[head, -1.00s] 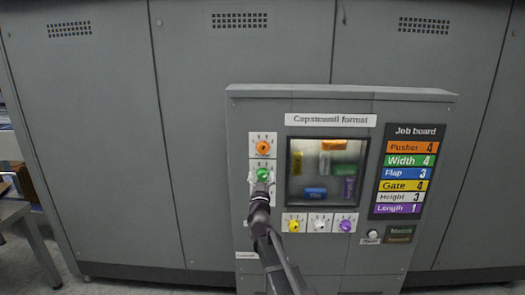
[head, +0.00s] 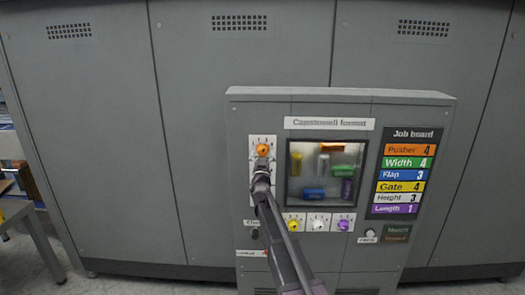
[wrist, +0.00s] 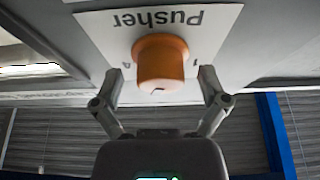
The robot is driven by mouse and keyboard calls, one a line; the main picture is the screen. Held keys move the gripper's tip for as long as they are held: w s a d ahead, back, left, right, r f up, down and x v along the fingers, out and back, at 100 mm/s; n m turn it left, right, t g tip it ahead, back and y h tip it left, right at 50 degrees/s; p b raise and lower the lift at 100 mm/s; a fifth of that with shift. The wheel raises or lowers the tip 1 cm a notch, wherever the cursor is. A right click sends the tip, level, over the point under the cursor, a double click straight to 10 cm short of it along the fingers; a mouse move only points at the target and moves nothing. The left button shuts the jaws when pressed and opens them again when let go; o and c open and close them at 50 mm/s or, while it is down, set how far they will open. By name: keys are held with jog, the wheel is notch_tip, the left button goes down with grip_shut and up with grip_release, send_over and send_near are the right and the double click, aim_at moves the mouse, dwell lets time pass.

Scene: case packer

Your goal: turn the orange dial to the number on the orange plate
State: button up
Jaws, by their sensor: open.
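The orange dial (head: 262,150) is at the top of the left column on the panel. In the wrist view the orange dial (wrist: 161,62) stands out from a white label reading "Pusher", seen upside down. My gripper (wrist: 157,80) is open, with one finger on each side of the dial and a gap showing on both sides. In the head view my gripper (head: 262,164) is just below the dial and covers what lies under it. The dial's pointer setting cannot be read. The orange plate (head: 403,150) on the job board reads "Pusher 4".
A window (head: 326,171) with coloured blocks is right of the dial. Yellow (head: 293,225), white (head: 318,225) and purple (head: 343,225) dials sit below it. A round button (head: 370,233) is at lower right. My arm hides the green dial.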

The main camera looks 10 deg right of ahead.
jog(key=shift+w+d+r, duration=0.1)
jog(key=shift+w+r, duration=0.05)
jog(key=shift+w, duration=0.2)
jog(key=c, duration=1.2)
jog(key=shift+o, duration=0.2)
jog(key=shift+r+m+h, duration=0.1)
jog(key=shift+m+h, duration=0.3)
jog(key=shift+m, duration=0.2)
jog(key=m+g+h, duration=0.1)
jog(key=m+h, duration=0.1)
jog(key=m, duration=0.2)
jog(key=shift+w+r+m+p, duration=0.1)
jog(key=shift+m+p, duration=0.2)
jog(key=shift+p, duration=0.05)
jog(key=shift+m+g+h+p, duration=0.3)
jog(key=shift+m+g+h, duration=0.25)
jog(key=shift+m, duration=0.8)
jog(key=shift+m+g+h+p, duration=0.3)
jog(key=shift+m+g+h, duration=0.25)
jog(key=shift+m, duration=0.8)
